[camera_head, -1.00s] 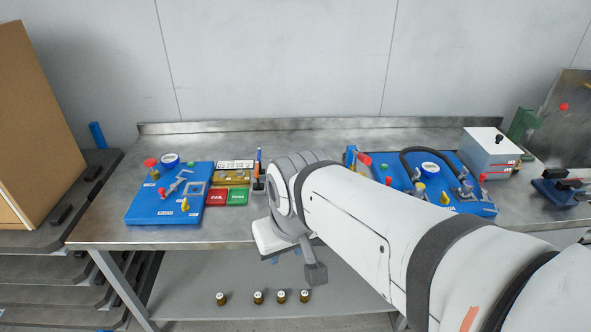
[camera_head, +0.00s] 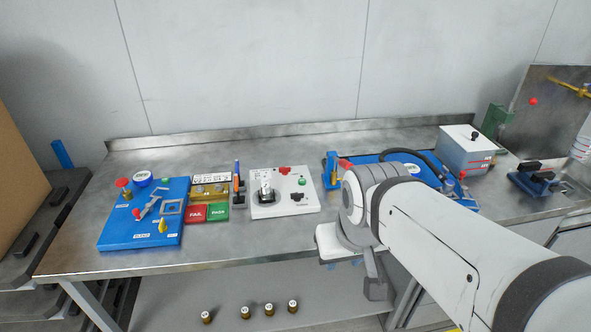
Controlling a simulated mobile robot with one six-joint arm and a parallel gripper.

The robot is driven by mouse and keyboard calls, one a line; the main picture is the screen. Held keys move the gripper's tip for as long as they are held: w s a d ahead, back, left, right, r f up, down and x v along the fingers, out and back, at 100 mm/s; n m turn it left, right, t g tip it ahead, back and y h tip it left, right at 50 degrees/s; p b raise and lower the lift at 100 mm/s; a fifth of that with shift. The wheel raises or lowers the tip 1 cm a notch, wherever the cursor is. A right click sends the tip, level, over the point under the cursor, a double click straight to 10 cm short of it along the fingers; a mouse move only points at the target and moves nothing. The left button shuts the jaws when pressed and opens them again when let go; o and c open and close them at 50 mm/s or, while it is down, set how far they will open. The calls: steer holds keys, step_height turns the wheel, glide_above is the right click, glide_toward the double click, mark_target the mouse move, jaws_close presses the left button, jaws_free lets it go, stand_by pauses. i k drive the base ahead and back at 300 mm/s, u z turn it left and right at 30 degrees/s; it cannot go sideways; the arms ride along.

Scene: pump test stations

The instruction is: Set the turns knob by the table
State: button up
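A white panel (camera_head: 262,211) lies on the steel bench, left of my arm. It carries a dark round dial (camera_head: 265,198) with a pale upright part, a small black knob (camera_head: 297,197), a green button (camera_head: 302,182) and a red part (camera_head: 285,170). I cannot read its markings, so I cannot tell which control is the turns knob. A small white printed card (camera_head: 211,178) stands left of it, too small to read. My gripper (camera_head: 375,286) is at the bench's front edge, right of the panel and apart from it. Its fingers are not clear.
A blue station board (camera_head: 113,237) sits at the left, beside red FAIL (camera_head: 192,214) and green PASS (camera_head: 217,213) pads. Another blue board (camera_head: 368,159) with a black hose is partly behind my arm. A grey box (camera_head: 467,149) stands right. Several small bottles (camera_head: 269,310) sit below.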

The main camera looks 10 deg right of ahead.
mark_target(297, 197)
steer(key=u, duration=0.05)
steer(key=i, duration=1)
steer(key=z, duration=0.05)
